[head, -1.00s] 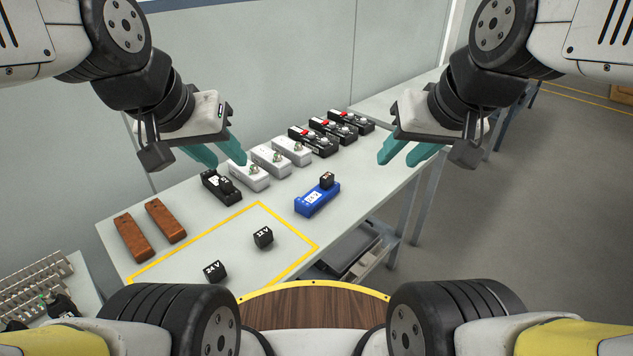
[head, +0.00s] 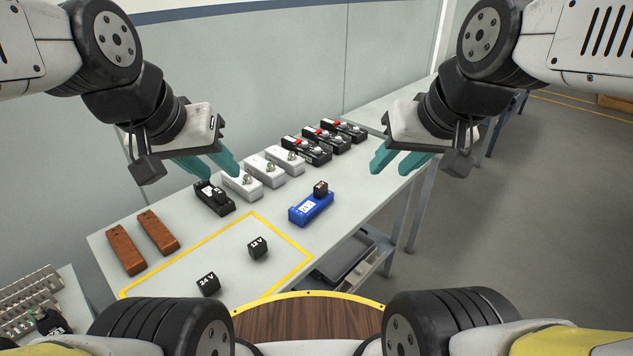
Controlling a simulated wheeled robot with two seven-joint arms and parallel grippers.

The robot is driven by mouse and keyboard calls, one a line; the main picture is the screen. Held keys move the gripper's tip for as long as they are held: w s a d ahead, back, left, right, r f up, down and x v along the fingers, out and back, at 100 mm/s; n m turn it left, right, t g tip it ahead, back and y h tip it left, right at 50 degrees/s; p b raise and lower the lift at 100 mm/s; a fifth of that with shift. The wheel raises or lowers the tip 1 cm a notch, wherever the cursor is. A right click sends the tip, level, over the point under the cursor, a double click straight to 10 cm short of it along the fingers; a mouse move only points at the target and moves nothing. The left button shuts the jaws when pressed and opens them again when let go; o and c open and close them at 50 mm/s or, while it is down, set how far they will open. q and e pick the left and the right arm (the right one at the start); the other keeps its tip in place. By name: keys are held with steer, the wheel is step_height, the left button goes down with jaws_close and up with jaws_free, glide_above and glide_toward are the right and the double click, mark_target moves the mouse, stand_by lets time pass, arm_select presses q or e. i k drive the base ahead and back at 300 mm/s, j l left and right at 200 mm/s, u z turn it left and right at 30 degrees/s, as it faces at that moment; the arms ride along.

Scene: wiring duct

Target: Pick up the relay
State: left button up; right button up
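Two small black relay cubes stand apart inside the yellow outline on the table: one marked 24 V (head: 208,284) and one marked 12 V (head: 258,247). Another small black cube (head: 320,188) sits on a blue base (head: 306,211). A black base (head: 214,200) behind the outline also carries a small black block. My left gripper (head: 212,164) is open and empty, above the table near the black base and the white units. My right gripper (head: 396,161) is open and empty, above the table's right edge. Neither touches a relay.
White units (head: 242,184) and black units with red parts (head: 306,151) stand in a row along the back. Two brown blocks (head: 127,249) lie at the left. The yellow outline (head: 293,249) holds only the two cubes. A grey wall (head: 200,80) rises behind the table (head: 372,200).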

mark_target(320, 189)
steer(key=u, duration=0.55)
steer(key=i+l+u, duration=0.1)
steer(key=l+u, duration=0.3)
steer(key=l, duration=0.15)
steer(key=l+u, duration=0.55)
steer(key=l, duration=0.55)
steer(key=k+l, duration=0.1)
steer(key=l, duration=0.55)
steer(key=l+u, duration=0.15)
steer(key=l, duration=0.5)
steer(key=k, duration=0.05)
